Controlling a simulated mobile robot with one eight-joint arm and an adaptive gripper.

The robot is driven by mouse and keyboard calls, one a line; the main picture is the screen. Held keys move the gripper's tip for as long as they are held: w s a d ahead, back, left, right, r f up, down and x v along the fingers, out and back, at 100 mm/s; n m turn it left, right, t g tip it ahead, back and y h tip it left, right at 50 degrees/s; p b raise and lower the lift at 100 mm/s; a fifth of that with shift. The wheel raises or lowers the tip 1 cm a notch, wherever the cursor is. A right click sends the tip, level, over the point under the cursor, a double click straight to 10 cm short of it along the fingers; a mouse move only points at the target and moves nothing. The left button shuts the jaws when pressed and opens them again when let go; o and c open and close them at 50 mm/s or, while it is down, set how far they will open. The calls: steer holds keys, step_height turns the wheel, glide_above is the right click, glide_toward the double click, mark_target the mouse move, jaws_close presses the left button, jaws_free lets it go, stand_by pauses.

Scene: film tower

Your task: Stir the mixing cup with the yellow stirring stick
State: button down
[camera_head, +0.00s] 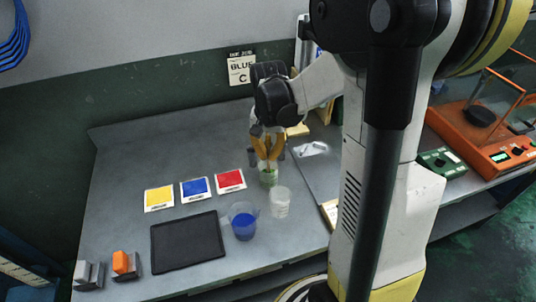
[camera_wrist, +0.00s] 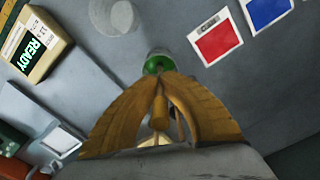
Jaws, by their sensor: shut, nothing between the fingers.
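My gripper (camera_head: 268,160) points down over the bench, its orange fingers closed tip to tip in the wrist view (camera_wrist: 160,78). Just below the tips stands a small clear vessel with green in it (camera_head: 268,178); its green part (camera_wrist: 157,66) shows just past the tips in the wrist view. I cannot tell whether the tips touch it. A clear cup with blue liquid (camera_head: 243,224) stands nearer the front, and an empty-looking clear cup (camera_head: 280,203) stands between. Which one is the mixing cup is not marked. I cannot make out the yellow stirring stick apart from the orange fingers.
Yellow (camera_head: 158,198), blue (camera_head: 195,188) and red (camera_head: 230,180) cards lie left of the cups. A black tray (camera_head: 187,241) is in front. Orange (camera_head: 125,263) and grey blocks stand front left. A READY box (camera_wrist: 36,45) and orange equipment (camera_head: 480,127) are right of the cups.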

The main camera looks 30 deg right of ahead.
mark_target(268, 136)
steer(key=shift+r+p, duration=2.75)
steer(key=shift+r, duration=1.2)
steer(key=shift+r+p, duration=1.95)
steer(key=shift+r, duration=0.65)
steer(key=shift+f, duration=0.1)
